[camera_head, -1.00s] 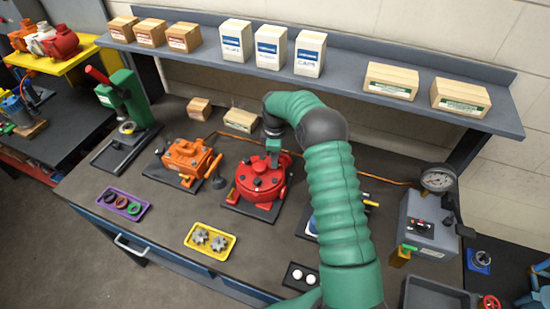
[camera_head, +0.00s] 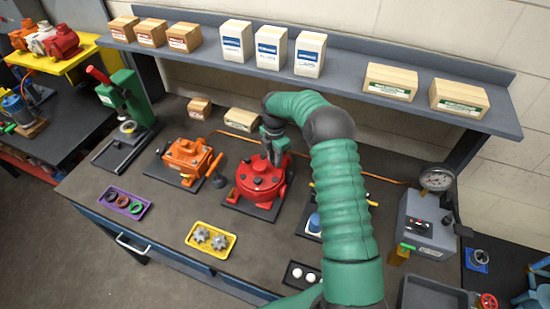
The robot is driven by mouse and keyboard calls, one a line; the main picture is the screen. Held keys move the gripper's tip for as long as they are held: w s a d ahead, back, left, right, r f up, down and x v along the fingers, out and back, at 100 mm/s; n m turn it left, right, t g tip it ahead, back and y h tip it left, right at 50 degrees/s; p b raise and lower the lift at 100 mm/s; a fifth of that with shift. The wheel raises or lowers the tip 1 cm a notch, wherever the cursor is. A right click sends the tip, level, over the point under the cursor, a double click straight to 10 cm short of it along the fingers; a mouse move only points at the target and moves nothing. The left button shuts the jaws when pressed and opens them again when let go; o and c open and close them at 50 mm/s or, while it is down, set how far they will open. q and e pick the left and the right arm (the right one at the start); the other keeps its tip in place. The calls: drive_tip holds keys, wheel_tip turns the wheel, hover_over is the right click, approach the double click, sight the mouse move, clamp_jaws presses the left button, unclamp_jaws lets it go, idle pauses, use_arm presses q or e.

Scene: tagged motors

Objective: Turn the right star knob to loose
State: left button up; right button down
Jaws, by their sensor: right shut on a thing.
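The red motor housing (camera_head: 258,183) sits on a dark base plate in the middle of the bench, with several small dark knobs or bolts on its top. My right gripper (camera_head: 276,156) reaches down from above at the back right edge of the red housing. It is shut on a small part there, which I take to be the right star knob; the fingers hide it, so its shape and turn cannot be told. My left gripper is not in view.
An orange motor (camera_head: 188,158) stands left of the red one. In front lie a yellow tray (camera_head: 190,242) with grey star-shaped parts and a purple tray (camera_head: 104,198) with rings. A grey gauge box (camera_head: 425,225) stands right. My right arm covers part of the bench.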

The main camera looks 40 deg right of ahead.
drive_tip(key=shift+s+a+f, duration=0.15)
drive_tip(key=shift+f, duration=0.1)
drive_tip(key=c, duration=1.6)
unclamp_jaws()
drive_tip(key=o, duration=0.4)
drive_tip(key=shift+o, duration=0.2)
drive_tip(key=shift+w, duration=0.2)
drive_tip(key=shift+d+r, duration=0.1)
drive_tip(key=shift+d, duration=0.1)
drive_tip(key=shift+r, duration=0.25)
wheel_tip(320, 180, up, 16)
drive_tip(key=b, duration=0.2)
drive_tip(key=shift+w+b, duration=0.15)
drive_tip(key=shift+b, duration=0.2)
